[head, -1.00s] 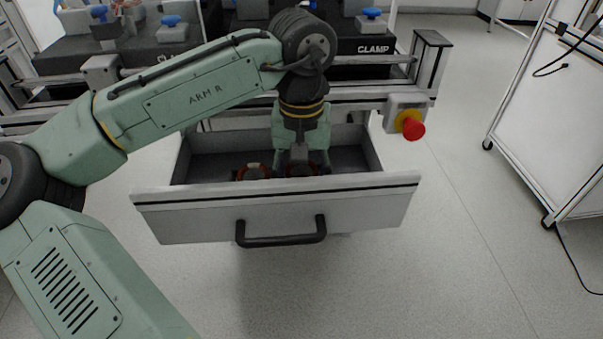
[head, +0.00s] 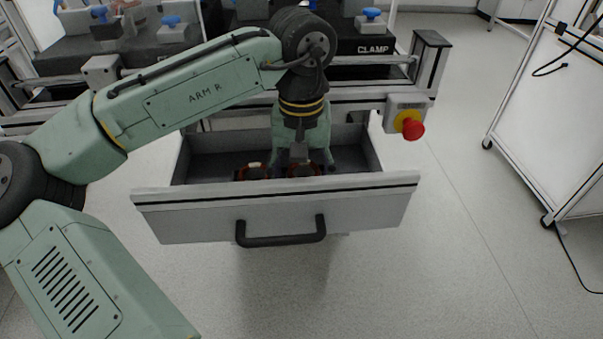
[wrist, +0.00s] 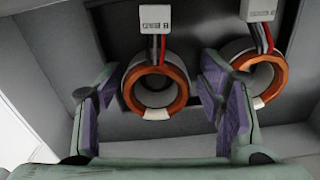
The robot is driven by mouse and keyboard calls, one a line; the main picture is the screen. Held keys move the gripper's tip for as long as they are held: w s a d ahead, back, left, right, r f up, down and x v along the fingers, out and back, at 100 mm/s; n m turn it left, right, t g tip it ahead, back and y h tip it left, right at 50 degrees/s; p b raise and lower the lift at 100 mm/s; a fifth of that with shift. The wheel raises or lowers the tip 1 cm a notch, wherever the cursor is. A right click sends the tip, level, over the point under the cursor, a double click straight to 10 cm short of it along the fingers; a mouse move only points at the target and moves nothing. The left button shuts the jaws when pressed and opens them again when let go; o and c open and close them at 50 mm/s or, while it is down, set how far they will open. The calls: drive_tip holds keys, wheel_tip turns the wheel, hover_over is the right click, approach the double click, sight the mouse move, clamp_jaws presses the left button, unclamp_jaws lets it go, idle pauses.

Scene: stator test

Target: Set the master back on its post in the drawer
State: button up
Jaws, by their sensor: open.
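Two stators with orange-brown rings, pale inner bores and wired white tags lie side by side in the open drawer (head: 372,148). In the wrist view, the left stator (wrist: 181,92) lies between the spread fingers of my gripper (wrist: 160,78). The right stator (wrist: 279,76) is partly hidden by the right finger. In the head view, my gripper (head: 302,163) hangs over the right one of the two stators (head: 303,171); the other (head: 253,172) is beside it. My gripper is open and holds nothing. The tags are too small to read, so I cannot tell which stator is the master.
The drawer's front panel with its black handle (head: 281,239) faces me. A red emergency button (head: 413,129) is beside the drawer at right. Clamp blocks (head: 371,44) stand on the bench above. A white cart (head: 551,110) stands at far right. The floor between is clear.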

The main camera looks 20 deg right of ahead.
drive_tip(key=shift+r+p, duration=2.35)
drive_tip(key=shift+r, duration=0.05)
drive_tip(key=o, duration=0.5)
drive_tip(key=shift+o, duration=0.2)
wheel_tip(320, 180, up, 12)
